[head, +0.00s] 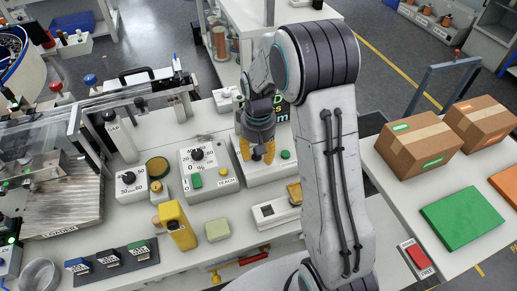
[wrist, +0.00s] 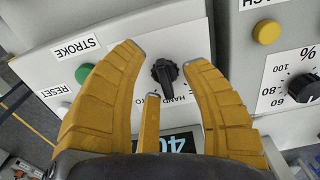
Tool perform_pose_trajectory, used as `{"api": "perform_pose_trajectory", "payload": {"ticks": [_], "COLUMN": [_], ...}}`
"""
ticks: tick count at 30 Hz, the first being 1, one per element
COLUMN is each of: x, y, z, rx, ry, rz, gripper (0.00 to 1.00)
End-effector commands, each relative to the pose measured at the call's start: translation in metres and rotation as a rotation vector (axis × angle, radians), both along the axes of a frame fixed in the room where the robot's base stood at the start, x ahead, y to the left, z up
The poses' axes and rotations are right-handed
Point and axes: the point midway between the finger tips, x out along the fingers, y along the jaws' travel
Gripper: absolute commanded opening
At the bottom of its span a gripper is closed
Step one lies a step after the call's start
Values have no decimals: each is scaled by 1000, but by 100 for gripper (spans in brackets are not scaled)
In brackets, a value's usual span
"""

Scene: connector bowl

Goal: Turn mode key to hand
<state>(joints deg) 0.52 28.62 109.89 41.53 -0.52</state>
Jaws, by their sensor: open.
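The mode key is a black rotary knob (wrist: 165,72) on a light grey panel (wrist: 185,35), with a partly covered HAND label below it in the wrist view. Its handle stands roughly upright in the picture, tilted slightly. My gripper (wrist: 163,52) is open, with its yellow fingers on either side of the key and a shorter third finger below left of it. I see gaps between fingers and key; their depth is unclear. In the head view my gripper (head: 257,152) hangs over the panel box (head: 245,178) and largely hides the key.
A green STROKE button (wrist: 84,73) and a RESET button (wrist: 62,110) lie left of the fingers. To the right is a yellow button (wrist: 266,32) and a percent dial (wrist: 301,88). A yellow upright block (head: 177,225) stands on the bench front.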

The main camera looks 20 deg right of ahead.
Motion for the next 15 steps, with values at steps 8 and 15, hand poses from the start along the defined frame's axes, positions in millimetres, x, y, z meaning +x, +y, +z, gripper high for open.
{"api": "perform_pose_trajectory", "payload": {"ticks": [8, 15], "x": [1, 1], "y": [0, 0], "z": [26, 68], "rx": [0, 0], "ry": [-6, -6], "rz": [0, 0], "gripper": [42, 42]}}
